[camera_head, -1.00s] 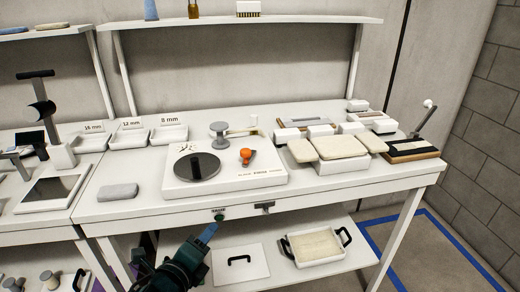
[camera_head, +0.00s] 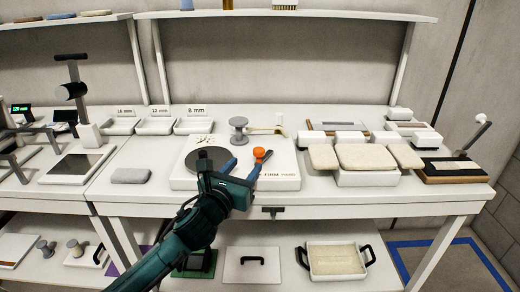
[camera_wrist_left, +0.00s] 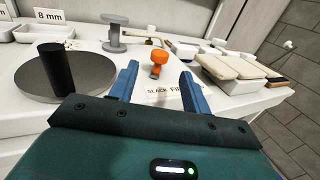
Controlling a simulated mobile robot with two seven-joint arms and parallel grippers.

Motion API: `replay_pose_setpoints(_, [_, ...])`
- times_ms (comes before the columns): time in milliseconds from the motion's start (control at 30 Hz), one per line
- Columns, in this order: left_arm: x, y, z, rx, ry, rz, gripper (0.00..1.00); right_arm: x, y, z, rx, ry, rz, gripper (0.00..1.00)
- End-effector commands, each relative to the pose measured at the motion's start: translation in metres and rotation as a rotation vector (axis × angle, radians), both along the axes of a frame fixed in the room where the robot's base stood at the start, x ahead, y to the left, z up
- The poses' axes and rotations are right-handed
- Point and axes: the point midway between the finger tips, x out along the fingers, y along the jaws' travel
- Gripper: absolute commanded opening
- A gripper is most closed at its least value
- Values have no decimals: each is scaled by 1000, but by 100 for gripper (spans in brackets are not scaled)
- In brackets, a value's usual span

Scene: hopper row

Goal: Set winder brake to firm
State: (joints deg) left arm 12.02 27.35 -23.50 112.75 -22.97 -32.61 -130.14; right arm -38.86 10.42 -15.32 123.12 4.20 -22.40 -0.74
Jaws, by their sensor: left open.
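The winder is a white base (camera_head: 288,165) on the table, with a dark disc (camera_head: 222,154) at its left. A small orange-capped brake lever (camera_head: 261,154) stands at its right part; it also shows in the wrist view (camera_wrist_left: 158,60). Printed words beside it in the wrist view include "SLACK"; the rest is partly hidden by a finger. My left gripper (camera_head: 245,167) is open, its blue fingers pointing at the lever from the front. In the wrist view the lever appears between the fingertips (camera_wrist_left: 160,74), apparently beyond them. My right gripper is out of view.
A grey spool (camera_head: 239,130) stands behind the disc. A black post rises from the disc in the wrist view (camera_wrist_left: 57,70). Beige pads (camera_head: 365,157) lie to the right, a grey block (camera_head: 130,175) to the left. Labelled trays (camera_head: 195,125) stand behind.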

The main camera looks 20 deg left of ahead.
Motion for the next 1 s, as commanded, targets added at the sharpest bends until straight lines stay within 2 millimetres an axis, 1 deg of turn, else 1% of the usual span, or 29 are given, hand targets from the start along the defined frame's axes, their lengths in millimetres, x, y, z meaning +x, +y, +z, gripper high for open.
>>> replay_pose_setpoints(33, [13, -2, 2, -5, -1, 1, 48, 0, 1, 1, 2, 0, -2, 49])
replay_pose_setpoints(200, [49, -6, 1, -6, 0, 0, 48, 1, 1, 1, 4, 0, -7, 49])
replay_pose_setpoints(400, [79, -10, 0, -5, 2, -1, 48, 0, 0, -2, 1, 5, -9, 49])
replay_pose_setpoints(600, [92, -11, 0, -3, 1, -2, 48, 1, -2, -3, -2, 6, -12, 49])
replay_pose_setpoints(900, [94, -11, 0, -4, 1, -2, 48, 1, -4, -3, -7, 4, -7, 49])
replay_pose_setpoints(1000, [94, -11, 0, -3, 1, -2, 40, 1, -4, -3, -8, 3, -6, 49])
